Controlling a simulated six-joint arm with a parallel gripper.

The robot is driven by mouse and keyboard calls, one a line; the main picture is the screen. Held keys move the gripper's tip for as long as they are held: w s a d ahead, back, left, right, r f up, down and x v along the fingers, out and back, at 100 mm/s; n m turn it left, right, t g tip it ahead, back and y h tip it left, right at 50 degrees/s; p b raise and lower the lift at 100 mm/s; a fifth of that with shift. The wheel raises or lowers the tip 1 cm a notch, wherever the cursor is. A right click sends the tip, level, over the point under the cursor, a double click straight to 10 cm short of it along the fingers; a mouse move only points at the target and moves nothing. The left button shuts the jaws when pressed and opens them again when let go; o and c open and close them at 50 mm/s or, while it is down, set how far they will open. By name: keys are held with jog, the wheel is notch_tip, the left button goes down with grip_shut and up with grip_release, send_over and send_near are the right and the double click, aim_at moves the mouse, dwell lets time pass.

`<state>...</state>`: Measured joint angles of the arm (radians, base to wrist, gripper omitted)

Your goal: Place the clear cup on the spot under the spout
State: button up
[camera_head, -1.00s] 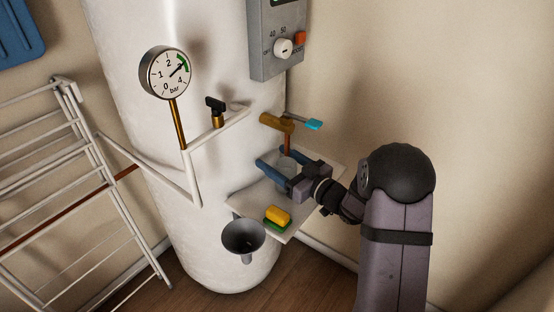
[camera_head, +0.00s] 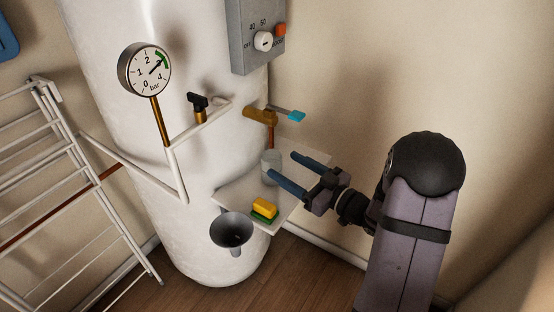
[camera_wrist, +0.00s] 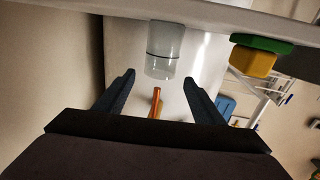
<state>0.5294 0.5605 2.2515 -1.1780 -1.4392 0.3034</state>
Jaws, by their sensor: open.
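The clear cup (camera_head: 271,167) stands upright on the small white shelf (camera_head: 236,196), below the brass tap (camera_head: 262,116) with its blue lever. A copper-coloured spout (camera_head: 271,138) points down from the tap above the cup. In the wrist view, the cup (camera_wrist: 164,50) is beyond the fingertips, roughly centred, and the picture looks upside down. The spout (camera_wrist: 155,102) shows between the fingers there. My gripper (camera_head: 287,170) has blue fingers.
A yellow and green sponge (camera_head: 264,209) lies on the shelf's front part. A grey funnel (camera_head: 231,229) hangs at the shelf's front left. The white tank (camera_head: 130,120) stands behind, with a pressure gauge (camera_head: 145,69). A drying rack (camera_head: 70,190) is at the left.

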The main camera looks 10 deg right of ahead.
jog(key=shift+v, duration=1)
jog(key=shift+r, duration=0.1)
jog(key=w+d+r+m+h+p, duration=0.1)
jog(key=w+d+r+h+p, duration=0.2)
jog(key=r+h+p, duration=0.2)
jog(key=s+d+f+m+g+h+b, duration=0.1)
jog(key=s+d+f+m+g+h, duration=0.3)
jog(key=f+h, duration=0.3)
jog(key=s+a+f+m+g+b, duration=0.1)
jog(key=s+a+f+g, duration=0.2)
jog(key=s, duration=0.4)
jog(key=s+a+f+g+y+b, duration=0.1)
jog(key=s+a+f+g+b, duration=0.2)
jog(key=s, duration=0.4)
jog(key=s+a+f+m+g, duration=0.1)
jog(key=s+a+f+g, duration=0.25)
jog(key=s, duration=0.35)
notch_tip(320, 180, up, 28)
jog(key=s+g+p, duration=0.1)
jog(key=s+p, duration=0.1)
jog(key=p, duration=2.6)
jog(key=shift+r, duration=0.2)
